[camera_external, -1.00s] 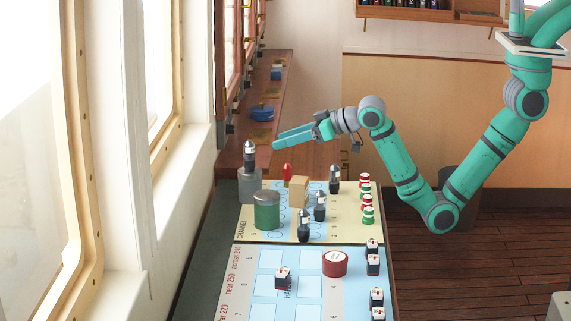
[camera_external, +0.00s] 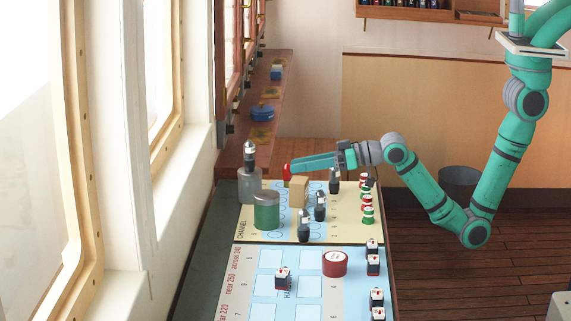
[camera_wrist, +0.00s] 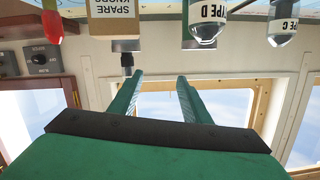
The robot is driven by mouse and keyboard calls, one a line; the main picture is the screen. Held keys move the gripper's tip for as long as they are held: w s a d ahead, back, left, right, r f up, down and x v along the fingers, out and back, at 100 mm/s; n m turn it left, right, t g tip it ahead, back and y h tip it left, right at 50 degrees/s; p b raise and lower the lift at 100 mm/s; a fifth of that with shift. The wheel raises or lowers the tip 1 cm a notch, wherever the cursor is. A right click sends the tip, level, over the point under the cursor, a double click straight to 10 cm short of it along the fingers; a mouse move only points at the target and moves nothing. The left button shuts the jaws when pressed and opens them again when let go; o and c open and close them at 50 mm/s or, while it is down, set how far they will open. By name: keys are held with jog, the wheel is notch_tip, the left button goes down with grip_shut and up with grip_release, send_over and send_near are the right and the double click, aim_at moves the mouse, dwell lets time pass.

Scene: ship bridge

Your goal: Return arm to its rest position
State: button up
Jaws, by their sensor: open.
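My green arm reaches in from the upper right, its elbow (camera_external: 474,233) hanging low over the wooden floor. My gripper (camera_external: 294,165) points left above the far end of the chart table. Its two fingers also show in the wrist view (camera_wrist: 160,78), parted with nothing between them. In the outside view the fingertips overlap the red-topped piece (camera_external: 287,173); whether they touch cannot be told. In the wrist view that red piece (camera_wrist: 52,24) is off to the left, apart from the fingers.
The chart table holds a tan box (camera_external: 299,190), a green cylinder (camera_external: 266,210), dark bottle-like pieces (camera_external: 320,207) and a red round tin (camera_external: 335,263). A grey stand (camera_external: 249,186) is at the left. A bin (camera_external: 461,183) stands behind my arm. The floor at right is open.

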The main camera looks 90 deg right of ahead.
jog(key=s+a+f+m+t+y, duration=0.1)
jog(key=s+f+y, duration=0.15)
jog(key=s, duration=0.55)
jog(key=s+a+f+t+y, duration=0.1)
jog(key=s+a+f, duration=0.15)
jog(key=s, duration=0.55)
jog(key=s+f+m+t+y, duration=0.1)
jog(key=s+f, duration=0.2)
jog(key=s, duration=0.5)
jog(key=s+d+f+n+g+h, duration=0.1)
jog(key=s+d+f, duration=0.2)
jog(key=s, duration=0.5)
jog(key=s+d+f+n+g+h, duration=0.1)
jog(key=s+d+f+h, duration=0.1)
jog(key=s+d, duration=0.3)
jog(key=s+d+f+n+g+h, duration=0.1)
jog(key=s+d+f, duration=0.3)
jog(key=s, duration=0.7)
jog(key=shift+f+n+h, duration=0.3)
jog(key=shift+f+h, duration=0.25)
